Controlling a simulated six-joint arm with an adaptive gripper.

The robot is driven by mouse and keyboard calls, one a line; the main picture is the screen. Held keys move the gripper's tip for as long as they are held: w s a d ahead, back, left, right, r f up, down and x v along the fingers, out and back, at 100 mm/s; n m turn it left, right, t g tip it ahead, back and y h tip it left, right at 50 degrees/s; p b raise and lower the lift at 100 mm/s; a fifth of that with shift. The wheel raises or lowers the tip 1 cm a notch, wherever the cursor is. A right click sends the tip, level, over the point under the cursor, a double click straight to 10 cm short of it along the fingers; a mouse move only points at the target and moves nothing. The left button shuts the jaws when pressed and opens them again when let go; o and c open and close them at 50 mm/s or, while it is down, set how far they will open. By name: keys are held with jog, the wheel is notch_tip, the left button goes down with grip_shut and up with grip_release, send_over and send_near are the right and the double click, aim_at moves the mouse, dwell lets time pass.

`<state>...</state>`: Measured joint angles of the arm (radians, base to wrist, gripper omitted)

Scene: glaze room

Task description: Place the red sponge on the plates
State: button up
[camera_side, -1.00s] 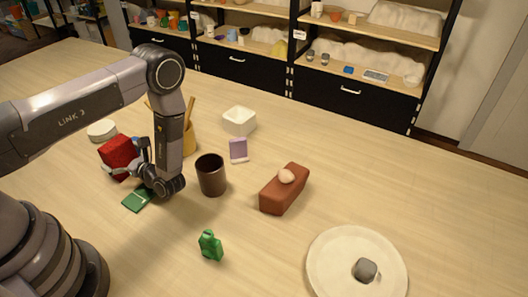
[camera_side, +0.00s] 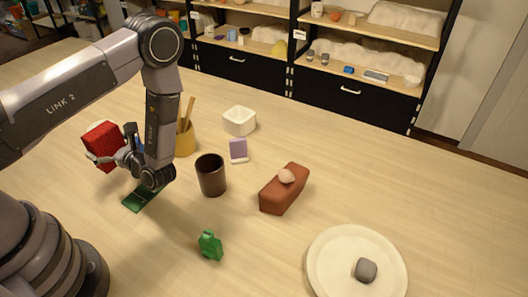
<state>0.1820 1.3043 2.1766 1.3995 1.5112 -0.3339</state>
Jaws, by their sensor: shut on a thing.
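The red sponge (camera_side: 102,147) is a red block at the left, gripped by my gripper (camera_side: 108,160). It appears to be held above the table, slightly tilted. My gripper is shut on it, and the far finger is partly hidden behind the sponge. A round cream plate (camera_side: 327,272) lies at the bottom right of the table, far from my gripper. A grey rounded stone-like thing (camera_side: 366,270) sits on the plate, right of its middle.
A yellow holder (camera_side: 185,141), white bowl (camera_side: 239,121), purple item (camera_side: 238,149) and green flat piece (camera_side: 140,200) are nearby.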

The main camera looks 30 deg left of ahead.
jog(key=s+d+r, duration=0.5)
jog(key=s+r, duration=0.1)
jog(key=s, duration=0.3)
jog(key=w+a+r, duration=0.2)
jog(key=w+a, duration=0.2)
jog(key=a, duration=0.5)
jog(key=w+a+r, duration=0.2)
jog(key=w+a, duration=0.3)
jog(key=a, duration=0.4)
jog(key=shift+w+a+f, duration=1.55)
jog(key=shift+w+f, duration=0.05)
jog(key=shift+f, duration=0.55)
jog(key=shift+w+a+f, duration=1.55)
jog(key=shift+w+f, duration=0.05)
jog(key=shift+f, duration=0.55)
jog(key=shift+w+a+f, duration=1.55)
jog(key=shift+w+f, duration=0.05)
jog(key=shift+f, duration=0.55)
jog(key=o, duration=0.7)
jog(key=shift+f, duration=0.1)
